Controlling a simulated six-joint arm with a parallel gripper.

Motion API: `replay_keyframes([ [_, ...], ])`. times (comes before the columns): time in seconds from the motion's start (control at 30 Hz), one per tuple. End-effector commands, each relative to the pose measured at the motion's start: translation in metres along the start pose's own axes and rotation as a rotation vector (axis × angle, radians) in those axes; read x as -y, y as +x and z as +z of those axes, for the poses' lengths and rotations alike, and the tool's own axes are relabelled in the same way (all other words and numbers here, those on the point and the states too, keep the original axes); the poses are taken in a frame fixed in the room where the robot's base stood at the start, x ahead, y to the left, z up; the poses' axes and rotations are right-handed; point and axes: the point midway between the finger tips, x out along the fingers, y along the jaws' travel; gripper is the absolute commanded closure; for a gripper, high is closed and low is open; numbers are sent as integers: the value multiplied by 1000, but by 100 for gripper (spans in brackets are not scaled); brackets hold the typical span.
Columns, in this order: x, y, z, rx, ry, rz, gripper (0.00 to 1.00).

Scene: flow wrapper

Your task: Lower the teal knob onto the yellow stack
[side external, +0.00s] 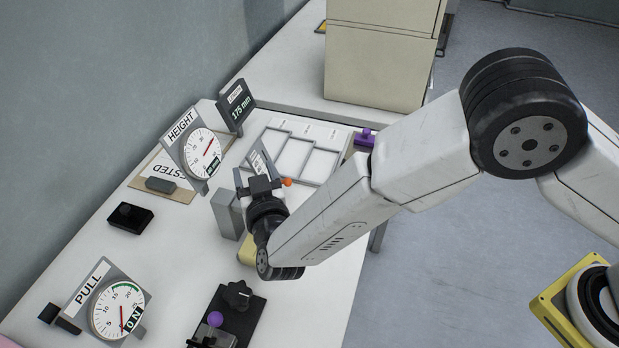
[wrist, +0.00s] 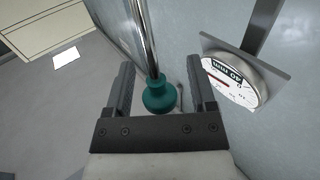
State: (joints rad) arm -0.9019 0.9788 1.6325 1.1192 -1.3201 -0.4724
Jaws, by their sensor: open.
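The teal knob (wrist: 160,98) hangs at the lower end of a shiny metal rod (wrist: 142,40) in the wrist view. My gripper (wrist: 160,85) is open, with one dark finger on each side of the knob. A gap shows between the knob and each finger. In the side external view my gripper (side external: 260,184) is beside a grey upright block (side external: 228,212), and I cannot make out the teal knob there. A yellow piece (side external: 246,250) shows beside my wrist, mostly hidden by it; I cannot tell if it is the yellow stack.
The HEIGHT dial (side external: 202,153) stands behind my gripper and also shows in the wrist view (wrist: 234,82). A small display (side external: 236,104) reads 175 mm. A white sectioned tray (side external: 300,152) lies beyond. The PULL dial (side external: 118,310) and a purple-knobbed fixture (side external: 215,319) are in front.

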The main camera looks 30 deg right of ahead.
Motion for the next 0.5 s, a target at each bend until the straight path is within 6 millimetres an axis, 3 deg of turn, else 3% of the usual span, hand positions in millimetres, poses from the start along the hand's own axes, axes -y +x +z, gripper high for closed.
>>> replay_keyframes([
  [0.07,0,0,0,0,0,0,28],
  [0.3,0,0,0,0,0,0,100],
  [0.5,0,0,0,0,0,0,100],
])
